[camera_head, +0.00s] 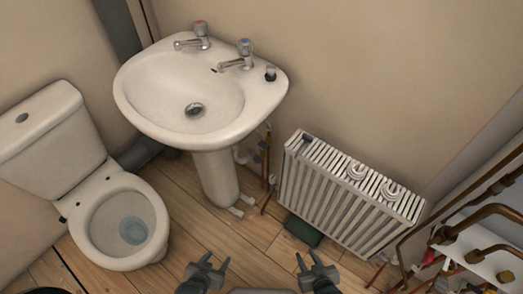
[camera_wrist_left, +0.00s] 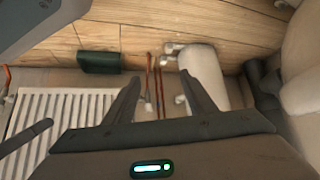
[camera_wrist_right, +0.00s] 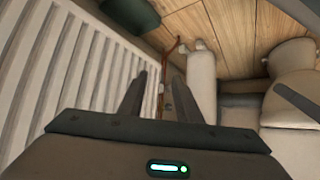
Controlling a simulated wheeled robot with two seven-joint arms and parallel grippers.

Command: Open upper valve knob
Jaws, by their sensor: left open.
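A small red handle or knob (camera_head: 428,258) shows among copper pipes (camera_head: 484,212) at the lower right of the head view. It is too small to tell whether it is the upper valve knob or how it is turned. My left gripper (camera_head: 217,260) is open and empty at the bottom middle of the head view, well left of the pipes; its spread fingers show in the left wrist view (camera_wrist_left: 160,80). My right gripper (camera_head: 307,256) is open and empty in front of the radiator, nearer the pipes but apart from them; its fingers also show in the right wrist view (camera_wrist_right: 159,80).
A white radiator (camera_head: 345,205) stands against the wall between my right gripper and the wall. A sink (camera_head: 150,95) with two taps and a toilet (camera_head: 85,215) stand to the left. A dark green box (camera_head: 303,230) lies by the radiator. Wooden floor is clear between.

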